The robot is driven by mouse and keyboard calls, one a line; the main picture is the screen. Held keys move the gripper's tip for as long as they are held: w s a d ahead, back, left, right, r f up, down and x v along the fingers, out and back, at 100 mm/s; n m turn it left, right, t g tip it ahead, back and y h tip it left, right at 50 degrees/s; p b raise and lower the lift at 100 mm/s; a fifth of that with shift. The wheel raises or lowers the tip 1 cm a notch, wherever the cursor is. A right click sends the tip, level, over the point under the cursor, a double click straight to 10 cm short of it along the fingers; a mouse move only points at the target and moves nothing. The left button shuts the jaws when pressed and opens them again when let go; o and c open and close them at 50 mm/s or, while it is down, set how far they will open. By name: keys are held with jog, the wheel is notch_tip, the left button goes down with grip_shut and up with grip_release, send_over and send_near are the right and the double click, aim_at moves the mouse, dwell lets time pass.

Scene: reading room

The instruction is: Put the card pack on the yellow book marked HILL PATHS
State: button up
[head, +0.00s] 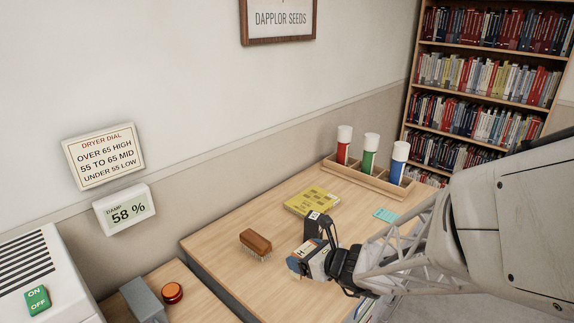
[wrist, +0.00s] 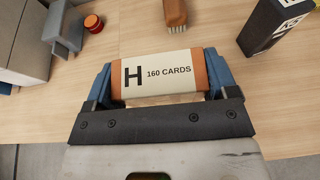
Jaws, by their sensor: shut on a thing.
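The card pack is orange with a pale band reading "H 160 CARDS"; in the wrist view the card pack (wrist: 160,76) sits crosswise between the blue fingertips. My gripper (wrist: 160,82) is shut on its two ends. In the head view my gripper (head: 311,257) holds the pack over the front part of the wooden table, and the pack is partly hidden by the fingers. The yellow book (head: 308,201) lies flat farther back on the table, beyond my gripper; its lettering is too small to read. Its top looks bare.
A dark upright box (wrist: 272,28) stands near my gripper, between it and the book. A brush (head: 255,243) lies to the left. A rack (head: 366,181) with three capped tubes stands behind. A teal card (head: 386,215) lies right of the book. A red button (head: 172,292) is at lower left.

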jog(key=w+d+r, duration=0.1)
jog(key=w, duration=0.6)
jog(key=w+d+r, duration=0.1)
jog(key=w, duration=0.6)
jog(key=w+d+r, duration=0.1)
jog(key=w, duration=0.6)
jog(key=shift+d+r, duration=0.25)
jog(key=shift+d, duration=0.15)
send_over(319, 203)
notch_tip(319, 203, down, 2)
jog(key=shift+f, duration=0.1)
jog(key=shift+f, duration=3.1)
jog(key=shift+f, duration=1.9)
jog(key=shift+f, duration=0.1)
jog(key=o, duration=0.8)
jog(key=shift+o, duration=0.2)
